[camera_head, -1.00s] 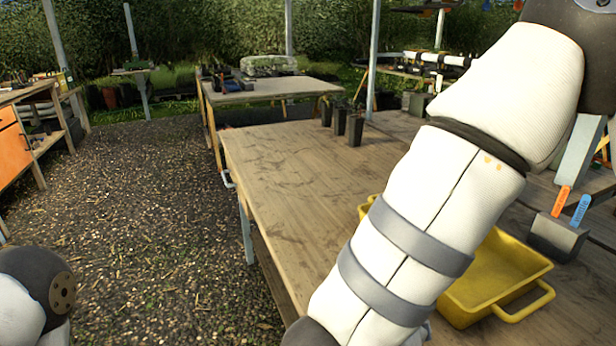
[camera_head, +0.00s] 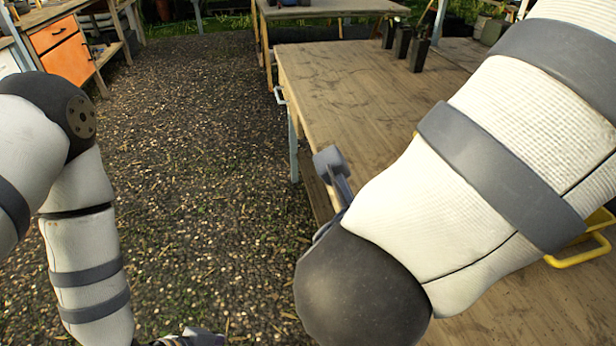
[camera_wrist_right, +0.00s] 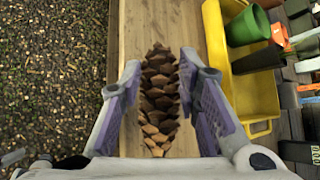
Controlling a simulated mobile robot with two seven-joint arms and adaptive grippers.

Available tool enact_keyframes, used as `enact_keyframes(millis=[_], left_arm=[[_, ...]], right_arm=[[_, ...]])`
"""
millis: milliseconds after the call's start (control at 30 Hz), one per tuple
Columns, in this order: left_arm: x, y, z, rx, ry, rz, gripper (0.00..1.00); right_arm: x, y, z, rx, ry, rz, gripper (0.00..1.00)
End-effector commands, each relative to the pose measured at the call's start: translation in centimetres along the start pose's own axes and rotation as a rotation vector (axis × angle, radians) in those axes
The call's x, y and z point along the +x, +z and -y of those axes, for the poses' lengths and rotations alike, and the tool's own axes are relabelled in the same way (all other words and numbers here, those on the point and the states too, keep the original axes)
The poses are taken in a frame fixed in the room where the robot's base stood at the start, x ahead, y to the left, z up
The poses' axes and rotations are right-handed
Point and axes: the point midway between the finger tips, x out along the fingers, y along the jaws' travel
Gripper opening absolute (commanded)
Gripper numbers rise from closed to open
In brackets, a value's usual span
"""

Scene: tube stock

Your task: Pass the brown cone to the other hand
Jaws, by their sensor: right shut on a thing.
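The brown cone (camera_wrist_right: 159,100) is a scaly pine cone, seen in the right wrist view. My right gripper (camera_wrist_right: 160,72) is shut on it, with one purple-padded finger on each side. The cone stands out above the bench's wooden top in that view. In the head view the cone is hidden behind my right arm, and only a grey part of the right gripper shows past the forearm. My left arm hangs at the left over the gravel. Only a small part at its end, perhaps the left gripper (camera_head: 190,338), shows at the bottom edge, so its fingers cannot be made out.
The wooden bench (camera_head: 335,90) fills the right side, with several black pots (camera_head: 403,42) at its back. A yellow tray (camera_wrist_right: 262,100) holds a green pot (camera_wrist_right: 248,27). Gravel (camera_head: 200,130) lies open left of the bench. An orange-drawered cabinet (camera_head: 62,52) stands at the far left.

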Motion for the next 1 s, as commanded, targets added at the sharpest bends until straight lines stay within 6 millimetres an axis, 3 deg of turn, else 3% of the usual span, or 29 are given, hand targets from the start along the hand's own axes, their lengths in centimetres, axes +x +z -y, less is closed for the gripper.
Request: enact_keyframes(millis=[33, 100, 200, 300, 433, 567, 1000], left_arm=[[-0.3, -3.7, -0.9, 0.079, 0.063, -0.108, 1.0], [-1.4, -8.6, -3.0, 0.209, 0.174, -0.264, 1.0], [-4.5, -14.2, -6.3, 0.397, 0.331, -0.472, 1.0], [-8.2, -17.7, -9.2, 0.569, 0.474, -0.636, 1.0], [-11.9, -19.3, -11.8, 0.724, 0.609, -0.763, 1.0], [-13.3, -19.6, -12.9, 0.787, 0.667, -0.805, 1.0], [-8.5, -22.9, -20.2, 0.791, 0.674, -0.805, 1.0]], right_arm=[[0.0, 0.0, 0.0, 0.0, -0.001, 0.0, 0.05], [0.0, 0.0, 0.0, 0.0, -0.001, 0.0, 0.05], [0.0, 0.0, 0.0, 0.001, -0.001, 0.0, 0.05], [0.0, 0.0, 0.0, 0.001, -0.001, 0.0, 0.05], [0.0, 0.0, 0.0, 0.001, -0.001, 0.0, 0.05], [0.0, 0.0, 0.0, 0.001, -0.001, -0.001, 0.05], [0.0, 0.0, 0.0, 0.001, -0.001, -0.001, 0.05]])
